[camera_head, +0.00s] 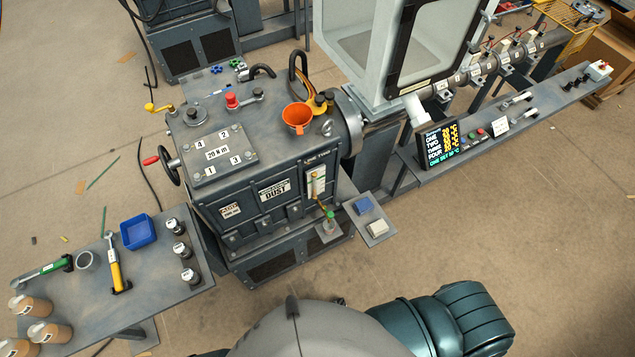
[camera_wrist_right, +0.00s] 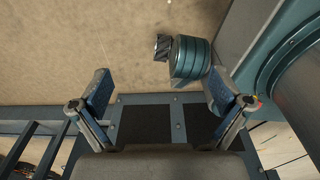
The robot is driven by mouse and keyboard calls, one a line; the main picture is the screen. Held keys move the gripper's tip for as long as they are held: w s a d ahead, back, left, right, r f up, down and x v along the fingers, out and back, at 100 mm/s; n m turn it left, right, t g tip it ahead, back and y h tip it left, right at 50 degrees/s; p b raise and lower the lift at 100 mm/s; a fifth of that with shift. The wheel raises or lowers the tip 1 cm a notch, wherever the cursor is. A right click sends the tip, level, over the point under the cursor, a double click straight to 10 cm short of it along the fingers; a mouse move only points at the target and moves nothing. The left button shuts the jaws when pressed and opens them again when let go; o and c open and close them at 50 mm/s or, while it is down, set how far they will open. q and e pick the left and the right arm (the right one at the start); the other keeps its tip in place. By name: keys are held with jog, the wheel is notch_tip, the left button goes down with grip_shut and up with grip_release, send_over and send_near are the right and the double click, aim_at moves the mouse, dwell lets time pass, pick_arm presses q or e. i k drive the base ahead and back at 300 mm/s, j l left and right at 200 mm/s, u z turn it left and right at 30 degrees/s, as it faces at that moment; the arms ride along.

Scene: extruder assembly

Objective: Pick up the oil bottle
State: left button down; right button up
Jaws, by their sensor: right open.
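The bottle does not show in that view. Neither gripper shows in the head view, where only teal and grey parts of my body are at the bottom edge.
The grey machine (camera_head: 237,205) carries an orange funnel (camera_head: 297,117) on top. A side table (camera_head: 160,282) at left holds a blue tray (camera_head: 138,231), tools and several containers. A small plate (camera_head: 376,240) with blue and white blocks is right of the bottle. Floor at lower right is clear.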

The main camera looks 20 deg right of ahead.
aim_at(22, 304)
jog(key=u, duration=2.2)
